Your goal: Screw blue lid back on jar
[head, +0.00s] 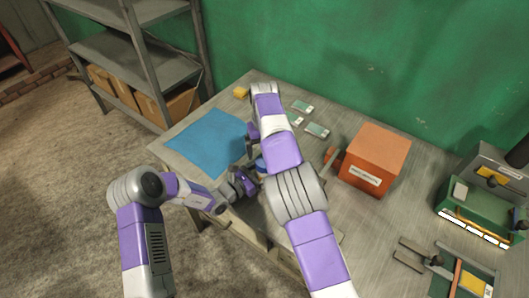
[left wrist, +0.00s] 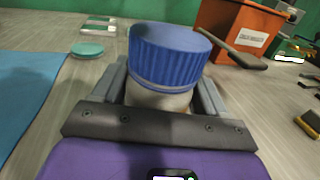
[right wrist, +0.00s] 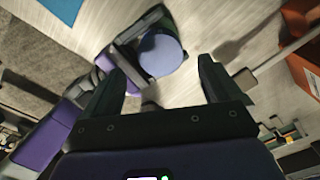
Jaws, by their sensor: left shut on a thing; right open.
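The jar (left wrist: 158,98) stands between the fingers of my left gripper, and its pale body shows just below the lid. The ribbed blue lid (left wrist: 170,55) sits on top of the jar; I cannot tell how tightly it is turned. My left gripper (head: 247,183) is shut on the jar from the side. In the right wrist view the lid (right wrist: 160,54) shows from above as a round disc. My right gripper (right wrist: 160,70) is open and empty, above the lid and apart from it. In the head view my right arm partly hides the jar and lid.
A blue mat (head: 208,143) lies left of the jar. An orange box (head: 374,160) stands to the right, with a long-handled tool (left wrist: 240,50) beside it. Small cards (head: 317,130) and a teal disc (left wrist: 87,48) lie behind. A green toolbox (head: 475,220) is at the far right.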

